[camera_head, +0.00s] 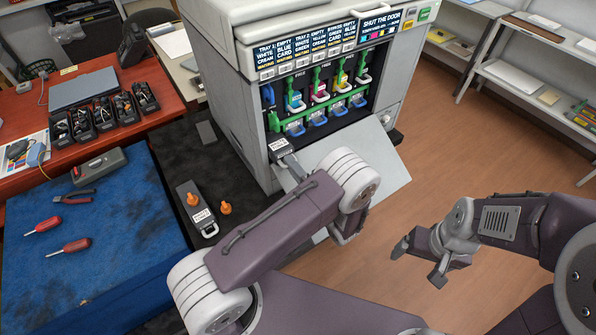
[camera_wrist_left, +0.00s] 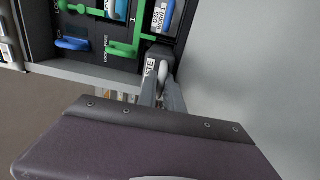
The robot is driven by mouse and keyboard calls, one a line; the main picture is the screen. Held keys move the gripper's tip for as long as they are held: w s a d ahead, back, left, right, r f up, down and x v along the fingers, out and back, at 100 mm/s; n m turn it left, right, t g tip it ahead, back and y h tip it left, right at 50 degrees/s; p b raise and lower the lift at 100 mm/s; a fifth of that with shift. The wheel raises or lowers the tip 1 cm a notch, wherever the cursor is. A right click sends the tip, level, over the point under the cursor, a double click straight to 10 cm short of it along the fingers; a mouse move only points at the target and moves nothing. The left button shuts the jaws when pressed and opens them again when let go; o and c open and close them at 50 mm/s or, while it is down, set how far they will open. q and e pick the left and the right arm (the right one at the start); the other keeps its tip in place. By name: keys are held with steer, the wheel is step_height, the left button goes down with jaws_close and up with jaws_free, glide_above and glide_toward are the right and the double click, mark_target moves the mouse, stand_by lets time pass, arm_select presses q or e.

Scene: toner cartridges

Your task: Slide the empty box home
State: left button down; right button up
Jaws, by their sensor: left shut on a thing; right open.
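A dark grey box with a white label (camera_head: 281,150) sits at the lower left opening of the printer (camera_head: 240,90), partly inside, its front end sticking out. In the left wrist view the box (camera_wrist_left: 152,58) shows its label and a pale handle (camera_wrist_left: 163,70). My left gripper (camera_wrist_left: 163,88) is shut on that handle. In the head view its fingers are mostly hidden by my arm. How deep the box sits cannot be told. My right gripper (camera_head: 420,262) is open and empty over the floor to the right.
The lowered printer door (camera_head: 385,175) lies under my left wrist. Green levers and coloured cartridges (camera_head: 320,95) fill the bay. Another box (camera_head: 188,190) with an orange plug stands on the dark mat; a loose orange plug (camera_head: 225,208) is beside it. Tools lie on the blue mat (camera_head: 110,235).

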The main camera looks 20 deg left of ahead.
mark_target(280, 151)
arm_select(q)
steer(key=x, duration=0.7)
steer(key=shift+f, duration=0.1)
steer(key=c, duration=1.4)
jaws_free()
steer(key=shift+s, duration=0.15)
steer(key=shift+f, duration=0.1)
steer(key=shift+o, duration=1.3)
steer(key=shift+c, duration=0.2)
steer(key=shift+s+d+f, duration=0.1)
